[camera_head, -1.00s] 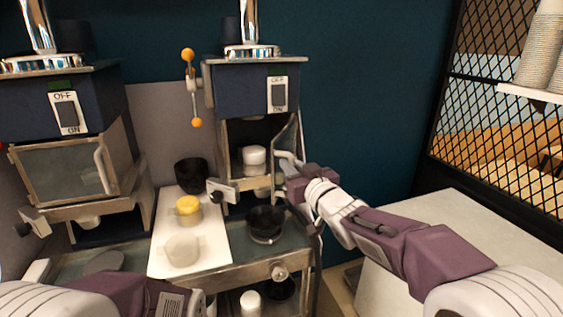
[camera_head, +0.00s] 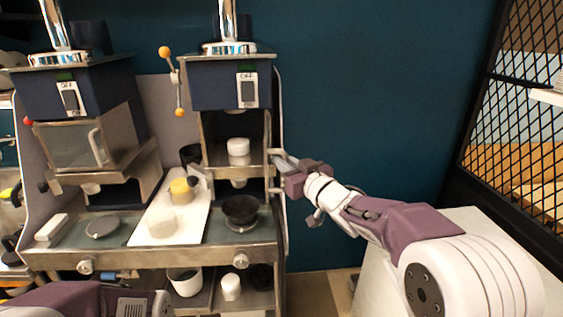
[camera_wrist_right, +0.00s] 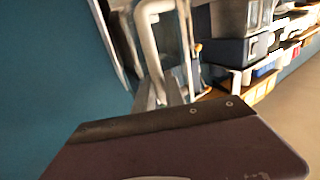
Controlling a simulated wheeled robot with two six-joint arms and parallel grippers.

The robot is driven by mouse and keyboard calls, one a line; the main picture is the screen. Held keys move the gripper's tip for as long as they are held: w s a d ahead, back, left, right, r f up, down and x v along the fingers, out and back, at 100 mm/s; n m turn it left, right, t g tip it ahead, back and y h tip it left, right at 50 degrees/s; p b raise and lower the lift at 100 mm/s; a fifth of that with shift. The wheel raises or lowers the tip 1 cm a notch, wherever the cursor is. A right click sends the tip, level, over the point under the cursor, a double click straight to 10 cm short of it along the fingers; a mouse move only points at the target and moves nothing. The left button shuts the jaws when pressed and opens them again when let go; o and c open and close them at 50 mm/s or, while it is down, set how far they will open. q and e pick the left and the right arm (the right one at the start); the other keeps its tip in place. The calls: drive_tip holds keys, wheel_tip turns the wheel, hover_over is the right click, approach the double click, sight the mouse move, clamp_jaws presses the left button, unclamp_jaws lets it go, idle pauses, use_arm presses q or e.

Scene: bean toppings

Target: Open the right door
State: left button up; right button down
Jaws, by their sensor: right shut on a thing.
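The right machine (camera_head: 216,88) has a dark blue top with an ON/OFF switch, and its chamber stands open. The right door (camera_head: 277,110) shows nearly edge-on at the chamber's right side, swung outward. My right gripper (camera_head: 279,166) is shut on the door's handle at that side. The pale curved handle (camera_wrist_right: 146,34) runs down to the gripper fingers (camera_wrist_right: 160,92) in the right wrist view. A white container (camera_head: 238,147) is in the open chamber. Part of my left arm shows at the bottom left; its gripper is out of view.
The left machine's glass door (camera_head: 75,147) is shut. A white board (camera_head: 144,234) holding a yellow-topped jar (camera_head: 182,190) lies between the machines. A black bowl (camera_head: 240,209) is on the counter below the open chamber. A black mesh partition (camera_head: 510,150) stands at the far right.

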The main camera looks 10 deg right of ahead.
drive_tip(key=shift+a+r, duration=0.15)
drive_tip(key=shift+r, duration=0.1)
drive_tip(key=c, duration=1.4)
unclamp_jaws()
drive_tip(key=shift+w+f, duration=0.2)
drive_tip(key=b+v, duration=0.1)
drive_tip(key=v, duration=0.8)
